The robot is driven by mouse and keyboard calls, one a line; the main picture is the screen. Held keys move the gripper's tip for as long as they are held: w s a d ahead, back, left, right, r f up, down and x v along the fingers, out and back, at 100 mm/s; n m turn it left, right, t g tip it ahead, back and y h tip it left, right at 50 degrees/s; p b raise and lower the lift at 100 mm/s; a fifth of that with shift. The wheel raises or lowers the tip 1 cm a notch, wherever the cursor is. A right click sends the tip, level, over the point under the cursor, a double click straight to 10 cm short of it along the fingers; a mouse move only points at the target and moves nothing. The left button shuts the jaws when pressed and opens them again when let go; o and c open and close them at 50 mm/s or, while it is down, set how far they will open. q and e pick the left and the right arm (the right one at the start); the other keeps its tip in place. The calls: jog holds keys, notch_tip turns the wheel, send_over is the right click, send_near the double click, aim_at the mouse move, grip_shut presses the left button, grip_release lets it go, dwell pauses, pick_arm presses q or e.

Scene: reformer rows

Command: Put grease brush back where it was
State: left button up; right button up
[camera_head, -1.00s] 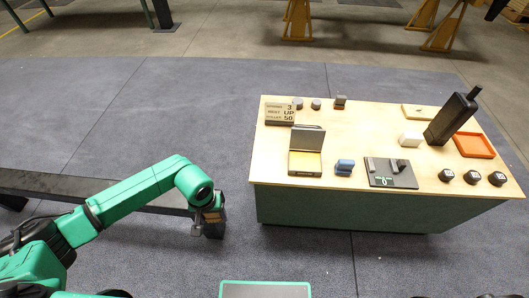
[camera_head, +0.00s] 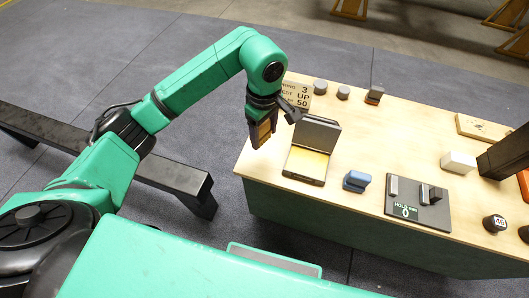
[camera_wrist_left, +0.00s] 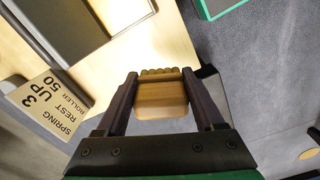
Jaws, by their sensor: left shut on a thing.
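My left gripper (camera_head: 261,128) is shut on the grease brush (camera_head: 265,134), a small brown wooden block. In the left wrist view the brush (camera_wrist_left: 161,98) sits between the two dark fingers, with a ridged, bristle-like edge at its far side. The gripper hangs beside the left edge of the wooden table (camera_head: 400,125), left of an open box (camera_head: 304,164) with a yellow pad and a raised dark lid. I cannot tell which spot the brush came from. My right gripper is not in view.
A sign (camera_head: 297,93) and several dark round pieces stand at the table's back left. A blue block (camera_head: 356,181) and a dark gauge plate (camera_head: 420,206) lie right of the box. A white block (camera_head: 458,162) stands farther right. A low black bench (camera_head: 165,170) is at left.

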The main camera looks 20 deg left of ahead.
pick_arm(q)
notch_tip(320, 180, down, 10)
jog(key=shift+f, duration=0.15)
jog(key=o, duration=1.3)
notch_tip(320, 180, up, 12)
jog(key=shift+r, duration=0.15)
